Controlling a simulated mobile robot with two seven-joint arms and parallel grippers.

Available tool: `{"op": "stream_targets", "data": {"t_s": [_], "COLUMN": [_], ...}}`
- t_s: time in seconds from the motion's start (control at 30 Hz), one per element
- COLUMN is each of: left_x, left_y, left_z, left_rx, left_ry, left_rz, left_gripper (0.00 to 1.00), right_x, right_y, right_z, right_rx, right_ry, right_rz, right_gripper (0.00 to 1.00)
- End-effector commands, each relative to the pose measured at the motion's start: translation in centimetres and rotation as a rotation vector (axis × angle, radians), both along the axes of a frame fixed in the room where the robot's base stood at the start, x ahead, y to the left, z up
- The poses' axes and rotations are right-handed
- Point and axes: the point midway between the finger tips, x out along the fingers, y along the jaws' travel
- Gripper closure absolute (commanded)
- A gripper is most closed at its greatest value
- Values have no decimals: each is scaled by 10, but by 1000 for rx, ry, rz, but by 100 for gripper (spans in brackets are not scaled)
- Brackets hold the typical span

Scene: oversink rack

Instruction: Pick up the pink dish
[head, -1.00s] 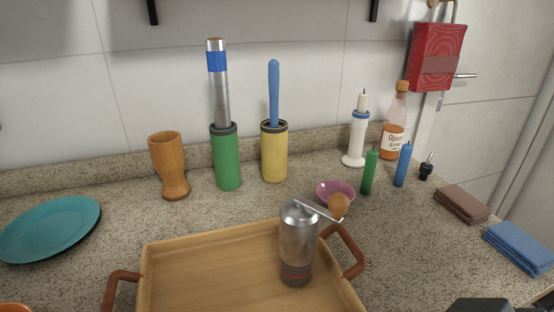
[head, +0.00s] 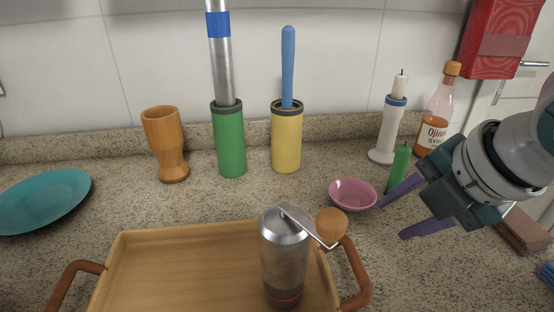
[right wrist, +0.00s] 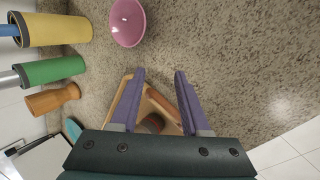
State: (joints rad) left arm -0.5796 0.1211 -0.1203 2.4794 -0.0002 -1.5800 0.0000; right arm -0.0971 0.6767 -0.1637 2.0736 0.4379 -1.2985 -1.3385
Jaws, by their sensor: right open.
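The pink dish (head: 352,195) is a small round bowl standing upright on the speckled counter, right of the wooden tray's far corner. It also shows at the top of the right wrist view (right wrist: 127,23). My right gripper (head: 396,218) is open and empty in the head view, just right of the dish and apart from it. Its two purple fingers point left in the head view. In the right wrist view the fingers (right wrist: 157,78) are spread, with the dish beyond them to the upper left. My left gripper is not in view.
A wooden tray (head: 180,265) holds a metal grinder (head: 284,258) whose knob reaches near the dish. A green candle (head: 398,167), a white candle holder (head: 388,130) and a bottle (head: 436,115) stand behind. Yellow (head: 286,140) and green (head: 229,140) holders stand further left.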

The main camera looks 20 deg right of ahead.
Motion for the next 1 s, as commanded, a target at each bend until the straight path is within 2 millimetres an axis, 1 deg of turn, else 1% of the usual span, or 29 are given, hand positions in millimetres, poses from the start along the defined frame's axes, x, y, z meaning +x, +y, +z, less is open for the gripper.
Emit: {"op": "stream_targets", "data": {"t_s": [0.03,0.1,0.23,0.33,0.5,0.73,1.0], "left_x": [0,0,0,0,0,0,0], "left_y": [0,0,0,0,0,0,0], "left_z": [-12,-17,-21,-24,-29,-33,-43], "left_rx": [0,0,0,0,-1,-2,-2], "left_ry": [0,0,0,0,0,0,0], "left_rz": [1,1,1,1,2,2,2], "left_gripper": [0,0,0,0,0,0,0], "right_x": [13,27,40,48,61,72,92], "right_y": [-15,-30,-44,-47,-48,-49,-54], "right_z": [-3,2,8,0,-21,-36,-66], "right_rx": [-71,-151,-228,-241,-240,-241,-241], "right_ry": [-20,-39,-55,-58,-58,-57,-57], "right_rz": [83,186,289,308,308,308,308], "right_gripper": [54,54,54,54,54,54,54]}}
